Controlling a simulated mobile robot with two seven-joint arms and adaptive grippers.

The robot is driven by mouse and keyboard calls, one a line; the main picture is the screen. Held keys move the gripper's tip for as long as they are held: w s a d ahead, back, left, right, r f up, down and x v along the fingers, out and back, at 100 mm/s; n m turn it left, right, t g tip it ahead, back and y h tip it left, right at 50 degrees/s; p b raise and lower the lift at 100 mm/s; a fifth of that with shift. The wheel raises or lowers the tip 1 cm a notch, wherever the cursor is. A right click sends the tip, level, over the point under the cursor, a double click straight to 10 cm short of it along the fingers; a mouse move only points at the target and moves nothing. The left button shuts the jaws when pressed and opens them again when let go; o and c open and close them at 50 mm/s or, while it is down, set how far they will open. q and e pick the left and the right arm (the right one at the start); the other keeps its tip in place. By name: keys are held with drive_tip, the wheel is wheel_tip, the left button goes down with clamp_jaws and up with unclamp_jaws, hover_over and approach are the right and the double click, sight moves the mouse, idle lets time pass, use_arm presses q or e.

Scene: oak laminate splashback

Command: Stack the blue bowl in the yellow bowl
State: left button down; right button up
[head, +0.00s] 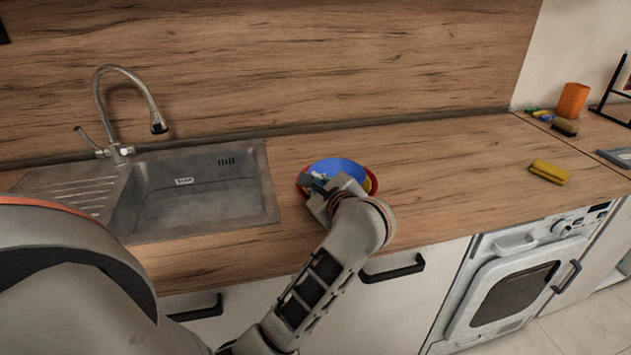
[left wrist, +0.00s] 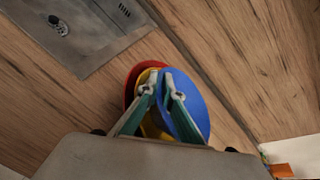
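The blue bowl (head: 340,167) is at the top of a group of nested bowls on the counter, right of the sink. The yellow bowl (head: 367,185) shows as a thin strip below it. In the left wrist view the blue bowl (left wrist: 194,97) sits off to the right of the yellow bowl (left wrist: 143,78), overlapping it. My left gripper (head: 318,184) is at the near left rim. Its fingers (left wrist: 160,82) are close together on either side of the blue bowl's rim. Whether the blue bowl touches the yellow one is hidden. My right gripper is not in view.
A red bowl (head: 374,179) lies around and under the yellow one. The sink (head: 200,190) with its faucet (head: 118,150) is to the left. The counter between bowls and sponge is clear.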

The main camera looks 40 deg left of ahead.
use_arm(q)
drive_tip(key=shift+f, duration=0.2)
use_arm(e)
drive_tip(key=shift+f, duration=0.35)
use_arm(q)
drive_tip(key=shift+b, duration=0.3)
drive_tip(key=c, duration=2.5)
unclamp_jaws()
drive_tip(key=shift+c, duration=0.2)
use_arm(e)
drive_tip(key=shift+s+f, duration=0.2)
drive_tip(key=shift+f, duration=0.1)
